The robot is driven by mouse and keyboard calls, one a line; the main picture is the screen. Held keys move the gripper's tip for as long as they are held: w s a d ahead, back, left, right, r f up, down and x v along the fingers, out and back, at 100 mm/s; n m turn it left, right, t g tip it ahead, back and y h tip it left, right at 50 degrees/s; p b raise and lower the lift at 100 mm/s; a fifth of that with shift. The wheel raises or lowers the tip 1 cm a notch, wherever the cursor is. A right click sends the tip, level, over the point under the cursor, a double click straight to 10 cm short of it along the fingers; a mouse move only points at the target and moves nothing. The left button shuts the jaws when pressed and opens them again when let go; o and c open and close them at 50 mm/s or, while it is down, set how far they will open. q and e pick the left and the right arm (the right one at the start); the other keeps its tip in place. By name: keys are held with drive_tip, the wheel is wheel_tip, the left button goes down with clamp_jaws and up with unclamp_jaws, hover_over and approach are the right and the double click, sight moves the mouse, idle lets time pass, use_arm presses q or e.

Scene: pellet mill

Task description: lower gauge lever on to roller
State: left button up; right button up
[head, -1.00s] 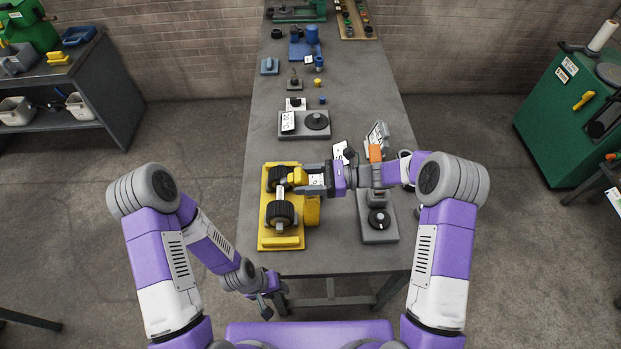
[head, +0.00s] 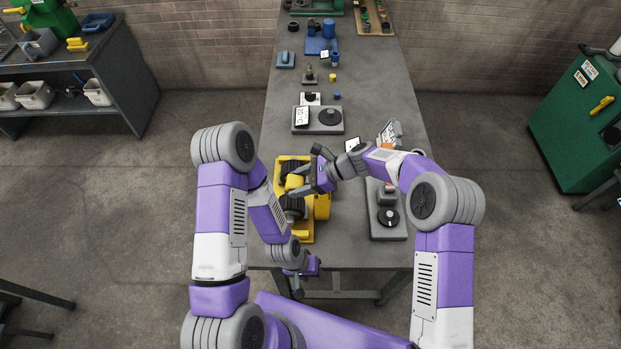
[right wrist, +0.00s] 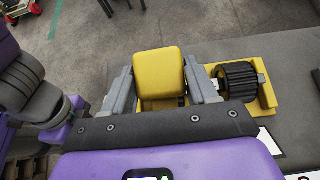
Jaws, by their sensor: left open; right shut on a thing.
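A yellow unit (head: 307,232) with black ribbed rollers stands at the near left of the table. One roller (head: 292,206) shows in the head view, and one roller (right wrist: 239,80) shows right of the block in the right wrist view. My right gripper (head: 298,183) is shut on a yellow block (right wrist: 159,72), apparently the gauge lever's end, with one finger on each side. In the head view the block (head: 294,182) lies over the rollers; contact with a roller cannot be told. The lever's arm is mostly hidden. My left gripper (head: 299,289) is empty near the table's front edge.
A grey device with a black dial (head: 388,215) stands right of the yellow unit. A grey plate with a white card and black disc (head: 330,114) lies beyond it. Small blue and grey parts stand farther back. The table's middle between them is partly clear.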

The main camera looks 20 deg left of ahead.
drive_tip(key=shift+s+a+f+h, duration=0.15)
drive_tip(key=shift+a+f+h, duration=0.15)
drive_tip(key=shift+f+h, duration=0.25)
drive_tip(key=shift+f, duration=0.3)
drive_tip(key=shift+s+f, duration=0.1)
drive_tip(key=shift+f, duration=0.05)
drive_tip(key=o, duration=1.4)
drive_tip(key=shift+a, duration=0.1)
drive_tip(key=b+v, duration=0.1)
drive_tip(key=v, duration=0.6)
drive_tip(key=shift+d+r, duration=0.2)
drive_tip(key=shift+d, duration=0.05)
